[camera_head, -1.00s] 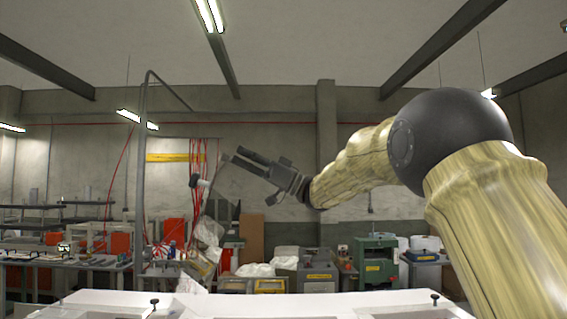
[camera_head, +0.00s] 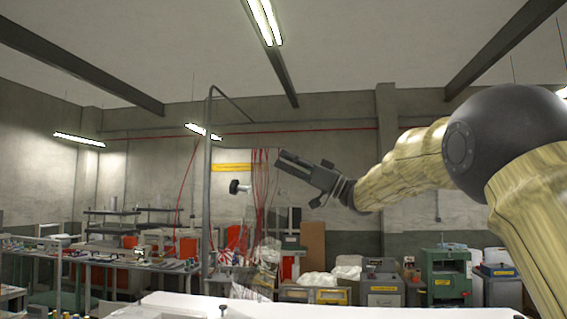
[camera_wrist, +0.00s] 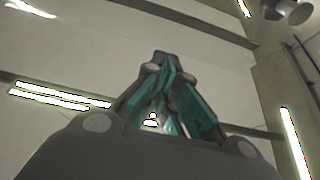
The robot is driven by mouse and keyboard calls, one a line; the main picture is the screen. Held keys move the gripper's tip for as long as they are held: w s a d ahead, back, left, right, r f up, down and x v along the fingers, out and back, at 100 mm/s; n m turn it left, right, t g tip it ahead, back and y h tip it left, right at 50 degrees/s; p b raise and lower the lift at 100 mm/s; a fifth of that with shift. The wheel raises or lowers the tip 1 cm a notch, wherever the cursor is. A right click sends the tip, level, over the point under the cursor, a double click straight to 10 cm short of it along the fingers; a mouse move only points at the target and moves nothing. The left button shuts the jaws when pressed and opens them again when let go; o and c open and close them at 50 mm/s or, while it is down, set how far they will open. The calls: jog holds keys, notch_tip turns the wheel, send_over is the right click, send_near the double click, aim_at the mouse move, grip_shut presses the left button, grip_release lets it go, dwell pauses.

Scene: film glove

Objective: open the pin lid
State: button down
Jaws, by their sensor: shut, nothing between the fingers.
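A white surface (camera_head: 270,311) shows at the bottom edge of the head view, with a small black-topped pin knob (camera_head: 223,309) on it. I cannot make out the outline of a lid around the knob, as the picture cuts off there. My gripper (camera_head: 280,159) is high above the surface, far from the knob, and points up and left. It is shut and empty. In the wrist view its fingers (camera_wrist: 159,58) meet at the tips, against the ceiling.
A short white cylinder with a dark end (camera_head: 238,187) shows left of my gripper; its support is unclear. A grey pole (camera_head: 207,190) rises behind. Cluttered benches (camera_head: 130,262) stand at left, a green machine (camera_head: 446,275) at right. The air around my gripper looks clear.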

jog(key=s+d+f+b, duration=0.2)
jog(key=d+b, duration=0.2)
jog(key=d, duration=0.8)
jog(key=shift+s+d+f, duration=0.15)
jog(key=shift+s+d, duration=0.05)
jog(key=shift+s, duration=0.05)
jog(key=shift+d, duration=0.15)
